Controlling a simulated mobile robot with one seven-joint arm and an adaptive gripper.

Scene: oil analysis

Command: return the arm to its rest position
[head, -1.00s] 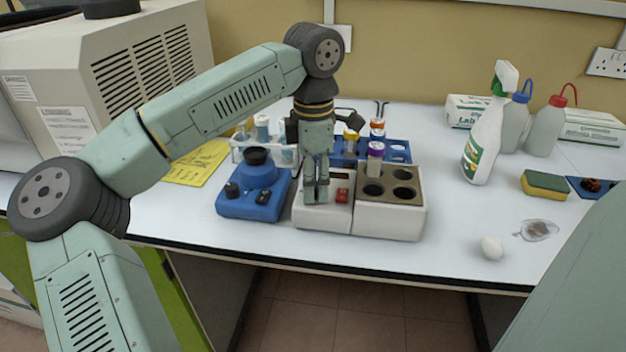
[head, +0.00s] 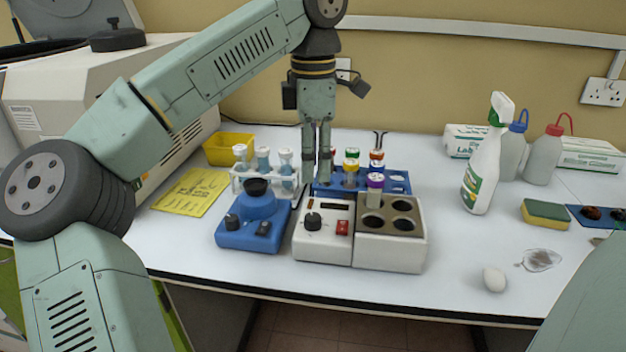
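My gripper (head: 318,178) points straight down above the back of the bench, in front of the left end of the blue tube rack (head: 398,184). Its two fingers are close together, and nothing shows between them. Whether they touch is too small to tell. The heater block (head: 392,250) stands below and to the right, with a purple-capped tube (head: 375,190) upright in one of its holes. My gripper is apart from this tube.
A blue mixer (head: 255,222) and a white rack of tubes (head: 265,180) stand left of the heater. A spray bottle (head: 484,165), sponge (head: 545,213) and egg-like white object (head: 494,279) are at right. The bench (head: 450,245) between is clear.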

